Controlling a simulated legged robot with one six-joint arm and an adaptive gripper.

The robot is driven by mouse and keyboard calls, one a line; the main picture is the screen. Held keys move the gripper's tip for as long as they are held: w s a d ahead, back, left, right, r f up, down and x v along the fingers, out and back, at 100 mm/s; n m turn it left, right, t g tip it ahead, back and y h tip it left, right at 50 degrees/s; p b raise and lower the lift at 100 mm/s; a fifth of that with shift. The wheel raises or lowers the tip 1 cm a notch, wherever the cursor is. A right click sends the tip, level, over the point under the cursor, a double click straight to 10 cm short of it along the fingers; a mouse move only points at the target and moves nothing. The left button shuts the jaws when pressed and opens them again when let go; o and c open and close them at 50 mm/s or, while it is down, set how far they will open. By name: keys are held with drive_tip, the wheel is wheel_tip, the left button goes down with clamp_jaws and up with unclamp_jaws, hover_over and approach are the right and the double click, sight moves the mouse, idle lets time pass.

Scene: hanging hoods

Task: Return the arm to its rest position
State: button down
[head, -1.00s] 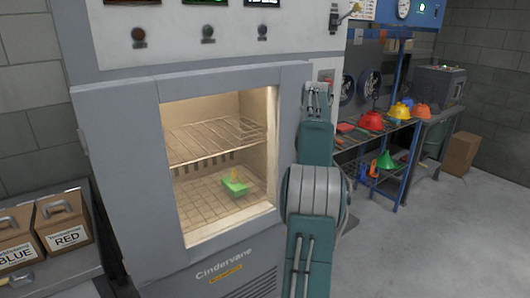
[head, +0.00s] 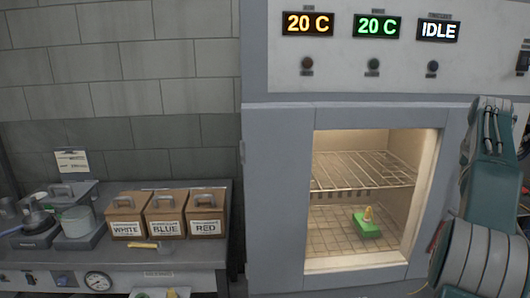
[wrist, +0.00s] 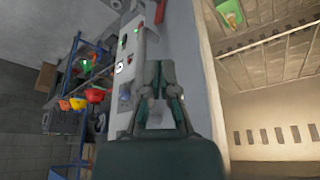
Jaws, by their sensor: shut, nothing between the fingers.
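My arm stands at the right edge of the head view, in front of the right side of the grey oven (head: 277,215). My gripper (wrist: 158,88) shows in the middle of the wrist view, with its fingers together and nothing between them. The oven's lit chamber lies to its right in that view. I cannot clearly make out the fingertips in the head view. Inside the oven a green piece (head: 368,228) with a yellow top rests on the lower level, below a wire rack (head: 350,172). The green piece also shows at the top right of the wrist view (wrist: 229,13).
The oven panel reads 20 C, 20 C and IDLE. Left of it, a bench (head: 205,254) holds boxes marked WHITE (head: 127,215), BLUE (head: 165,214) and RED (head: 205,212), and pots. A blue rack (wrist: 75,65) with coloured hoods stands left in the wrist view.

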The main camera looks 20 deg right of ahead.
drive_tip(key=w+a+r+n+t+y, duration=0.1)
drive_tip(key=w+a+n, duration=0.2)
drive_tip(key=a, duration=1.3)
drive_tip(key=w+a+r+n+t, duration=0.1)
drive_tip(key=w+a+n, duration=0.15)
drive_tip(key=a, duration=1.35)
drive_tip(key=s+a+f+n, duration=0.1)
drive_tip(key=s+a+f, duration=0.4)
drive_tip(key=a, duration=0.2)
drive_tip(key=s+a+f+n+y, duration=0.1)
drive_tip(key=s+a+f+n, duration=0.1)
drive_tip(key=s+a+f, duration=0.3)
drive_tip(key=s+a+f+n+t+y, duration=0.1)
drive_tip(key=s+a+f, duration=0.4)
drive_tip(key=a, duration=0.5)
drive_tip(key=shift+s+a+f+n, duration=0.3)
drive_tip(key=shift+s+n, duration=0.05)
drive_tip(key=shift+n, duration=0.3)
drive_tip(key=shift+a, duration=0.15)
